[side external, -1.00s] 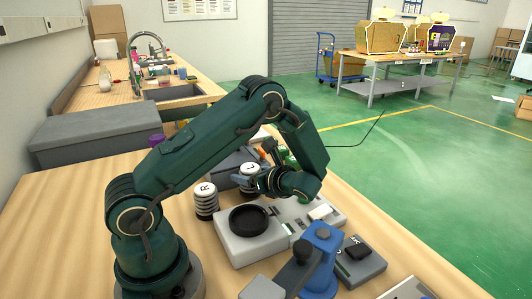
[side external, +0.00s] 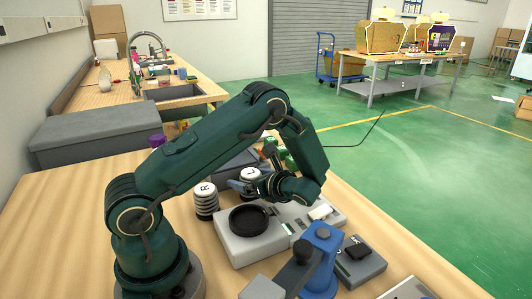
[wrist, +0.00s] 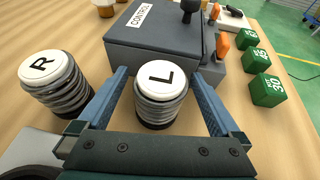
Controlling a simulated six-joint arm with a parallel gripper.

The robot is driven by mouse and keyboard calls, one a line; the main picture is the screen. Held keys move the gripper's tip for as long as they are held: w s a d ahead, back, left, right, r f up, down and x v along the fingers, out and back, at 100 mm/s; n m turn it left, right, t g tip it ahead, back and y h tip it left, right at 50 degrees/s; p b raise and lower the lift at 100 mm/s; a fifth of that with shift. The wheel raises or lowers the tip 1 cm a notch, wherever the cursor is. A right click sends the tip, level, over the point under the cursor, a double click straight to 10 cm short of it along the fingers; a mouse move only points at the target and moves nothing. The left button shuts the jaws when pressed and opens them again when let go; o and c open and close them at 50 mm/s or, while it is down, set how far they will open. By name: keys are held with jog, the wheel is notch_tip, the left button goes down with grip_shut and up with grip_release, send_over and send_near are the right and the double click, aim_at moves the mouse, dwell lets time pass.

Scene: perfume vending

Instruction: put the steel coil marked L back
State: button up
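The steel coil marked L (wrist: 160,98) stands upright on the wooden table, with a white lettered cap and stacked grey rings; in the side view the coil (side external: 250,175) is partly hidden by my gripper. My gripper (wrist: 160,88) is open, with one blue finger on each side of the L coil and visible gaps between. In the side view my gripper (side external: 243,187) is beside the L coil. The similar coil marked R (wrist: 56,82) stands to its left, outside the left finger; it also shows in the side view (side external: 205,201).
A grey box labelled CONTROL (wrist: 160,45) with levers stands just behind the L coil. Green cubes (wrist: 266,90) lie to the right. A pale device with a round black dish (side external: 249,219) sits in front of the coils. A blue press-like stand (side external: 322,255) is at the front right.

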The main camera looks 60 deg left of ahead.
jog(key=shift+r, duration=0.1)
jog(key=shift+r, duration=0.35)
jog(key=v, duration=1.2)
jog(key=shift+a+r, duration=0.1)
jog(key=shift+r, duration=0.1)
jog(key=s+d+r+n+t+h, duration=0.7)
jog(key=s+d+n+h, duration=0.4)
jog(key=n, duration=0.5)
jog(key=shift+d+r+t+h, duration=0.35)
jog(key=shift+d+h, duration=0.4)
jog(key=shift+h, duration=0.45)
jog(key=shift+s+f, duration=0.1)
